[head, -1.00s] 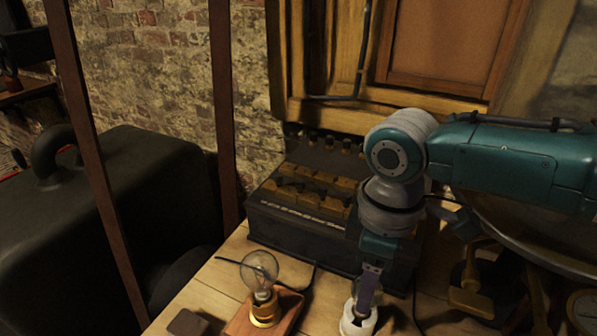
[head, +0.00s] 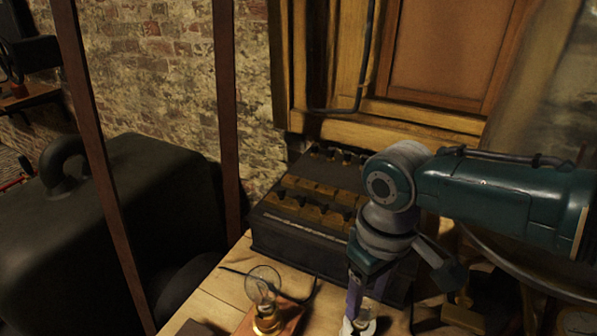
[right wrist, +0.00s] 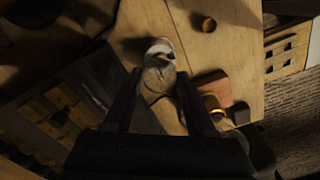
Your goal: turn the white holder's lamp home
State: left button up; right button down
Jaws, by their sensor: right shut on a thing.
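The white holder (head: 347,328) stands on the table at the bottom edge of the head view, partly cut off. Its glass lamp (head: 367,321) shows beside the finger of my right gripper (head: 357,300), which points down over it. In the right wrist view the lamp (right wrist: 158,75) sits between the two fingers of the right gripper (right wrist: 158,98), with the white holder's rim (right wrist: 158,46) just beyond it. The gripper is shut on the lamp. The lamp's base and thread are hidden, so how deep it sits cannot be told. My left gripper is out of view.
Left of the white holder, a brass holder (head: 267,325) with a clear bulb (head: 263,284) stands on a reddish wooden base (head: 290,318). A dark battery box (head: 295,235) stands behind. A round metal rim (head: 510,275) is at right. Some bare tabletop (head: 215,298) shows at left.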

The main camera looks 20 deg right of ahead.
jog(key=shift+m, duration=0.5)
jog(key=shift+c, duration=0.7)
grip_release()
